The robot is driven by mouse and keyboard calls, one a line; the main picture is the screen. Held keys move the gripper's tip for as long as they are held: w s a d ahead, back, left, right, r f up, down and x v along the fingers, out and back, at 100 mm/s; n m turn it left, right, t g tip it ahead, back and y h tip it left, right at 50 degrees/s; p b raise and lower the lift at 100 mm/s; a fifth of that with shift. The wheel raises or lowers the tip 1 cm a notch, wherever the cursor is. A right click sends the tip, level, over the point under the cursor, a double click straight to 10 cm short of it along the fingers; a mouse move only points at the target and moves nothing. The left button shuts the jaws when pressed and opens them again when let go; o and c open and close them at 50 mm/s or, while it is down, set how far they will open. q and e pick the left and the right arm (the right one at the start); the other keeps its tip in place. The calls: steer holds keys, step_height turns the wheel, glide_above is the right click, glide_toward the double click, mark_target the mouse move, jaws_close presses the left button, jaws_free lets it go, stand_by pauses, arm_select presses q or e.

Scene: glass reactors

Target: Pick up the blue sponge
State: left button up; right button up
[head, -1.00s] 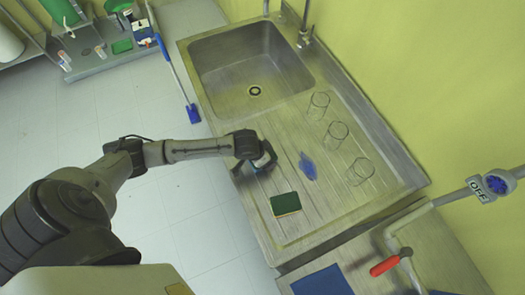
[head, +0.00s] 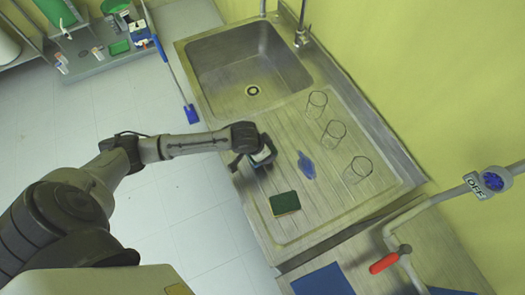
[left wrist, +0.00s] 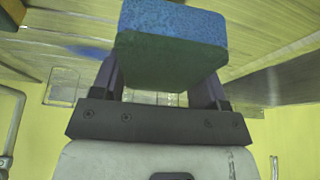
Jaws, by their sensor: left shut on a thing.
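The blue sponge (left wrist: 172,28) has a blue face and a dark green side in the left wrist view. It sits between the two fingers of my left gripper (left wrist: 165,78), which is shut on it. In the head view my left gripper (head: 260,160) is over the left edge of the ribbed drainboard (head: 235,135), below the sink basin. The sponge is mostly hidden there by the gripper. My right gripper is not in view.
The sink basin (head: 245,70) is empty.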

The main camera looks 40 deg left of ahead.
arm_select(q)
steer(key=w+d+r, duration=0.3)
steer(key=d+r, duration=0.3)
steer(key=d, duration=0.5)
steer(key=shift+r, duration=0.2)
